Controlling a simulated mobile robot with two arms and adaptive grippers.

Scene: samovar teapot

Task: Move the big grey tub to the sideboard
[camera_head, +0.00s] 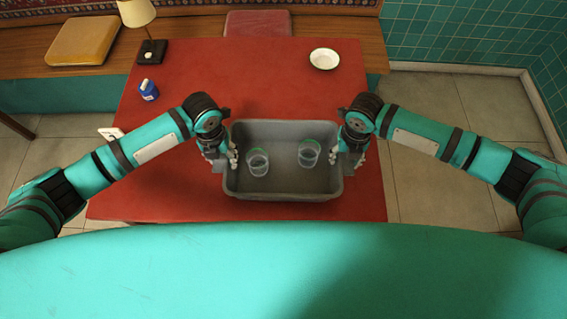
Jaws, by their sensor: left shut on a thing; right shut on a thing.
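The big grey tub (284,186) is upright over the near part of the red table, with two clear cups inside: one left of centre (258,162) and one right of centre (309,153). My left gripper (232,160) is shut on the tub's left rim. My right gripper (347,161) is shut on its right rim. The fingertips are partly hidden by the wrists. I cannot tell whether the tub touches the table. No sideboard can be made out in this view.
The red table (230,75) carries a lamp (150,45), a small blue container (148,91) and a white bowl (324,59). A wooden bench with cushions (84,41) runs along the back. Open tiled floor (440,120) lies to the right.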

